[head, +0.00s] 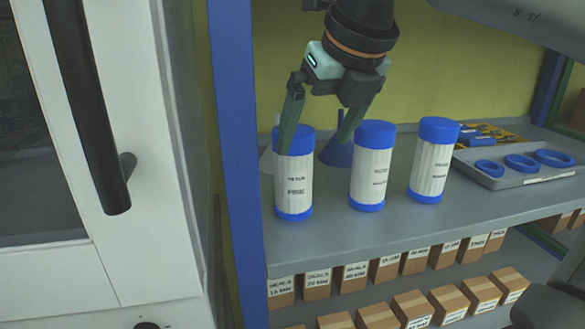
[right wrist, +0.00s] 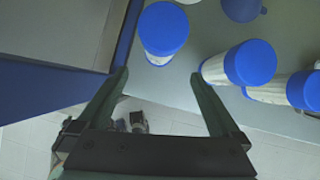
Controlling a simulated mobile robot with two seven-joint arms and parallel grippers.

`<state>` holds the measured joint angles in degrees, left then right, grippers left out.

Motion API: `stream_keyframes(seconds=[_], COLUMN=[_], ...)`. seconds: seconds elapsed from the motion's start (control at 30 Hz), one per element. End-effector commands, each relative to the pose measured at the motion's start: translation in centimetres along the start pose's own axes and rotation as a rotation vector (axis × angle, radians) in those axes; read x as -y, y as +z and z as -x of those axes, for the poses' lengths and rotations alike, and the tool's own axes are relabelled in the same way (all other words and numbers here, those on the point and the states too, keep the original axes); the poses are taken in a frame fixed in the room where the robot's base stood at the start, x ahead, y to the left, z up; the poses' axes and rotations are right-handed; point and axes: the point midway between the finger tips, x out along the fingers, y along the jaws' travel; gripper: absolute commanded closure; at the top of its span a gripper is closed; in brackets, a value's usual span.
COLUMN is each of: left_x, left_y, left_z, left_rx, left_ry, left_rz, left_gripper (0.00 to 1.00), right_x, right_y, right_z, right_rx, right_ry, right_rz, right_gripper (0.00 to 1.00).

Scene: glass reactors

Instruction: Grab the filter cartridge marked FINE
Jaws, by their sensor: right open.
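Three white filter cartridges with blue caps and bases stand upright in a row on the grey shelf (head: 330,225): the left cartridge (head: 294,180), the middle cartridge (head: 371,172) and the right cartridge (head: 431,168). Their labels are too small to read surely, so I cannot tell which is FINE. My right gripper (head: 316,143) is open and empty, pointing down at the left cartridge. In the right wrist view, the left cartridge's blue cap (right wrist: 163,28) lies beyond the gap between my fingertips (right wrist: 158,78). My left gripper is not in view.
A blue funnel (head: 337,152) stands behind the left and middle cartridges. A grey tray (head: 520,178) with blue rings lies at the right. A blue post (head: 236,150) and a white cabinet (head: 170,240) bound the left. Small boxes (head: 355,277) fill the shelf below.

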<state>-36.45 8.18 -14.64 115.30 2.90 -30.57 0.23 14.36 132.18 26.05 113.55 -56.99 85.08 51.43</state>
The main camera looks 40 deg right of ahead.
Motion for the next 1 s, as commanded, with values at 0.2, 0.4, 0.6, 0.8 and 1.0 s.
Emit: stream_keyframes(seconds=[0.2,0.4,0.6,0.8,1.0], left_x=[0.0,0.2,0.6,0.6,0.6], left_y=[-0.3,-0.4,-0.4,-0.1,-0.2], left_z=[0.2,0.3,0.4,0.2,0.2], left_rx=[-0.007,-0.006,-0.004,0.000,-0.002], left_ry=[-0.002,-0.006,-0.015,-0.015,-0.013], left_rz=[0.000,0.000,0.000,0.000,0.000], left_gripper=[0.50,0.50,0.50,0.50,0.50], right_x=[0.0,0.0,0.0,0.0,0.0], right_y=[2.2,3.2,5.2,5.2,5.2], right_z=[-1.2,-1.8,-3.8,-5.8,-6.0], right_rx=[0.000,-0.001,-0.004,0.002,0.003], right_ry=[0.000,0.000,0.000,0.000,0.001], right_rz=[0.000,0.000,0.000,0.000,-0.001], right_gripper=[0.00,0.00,0.00,0.00,0.00])
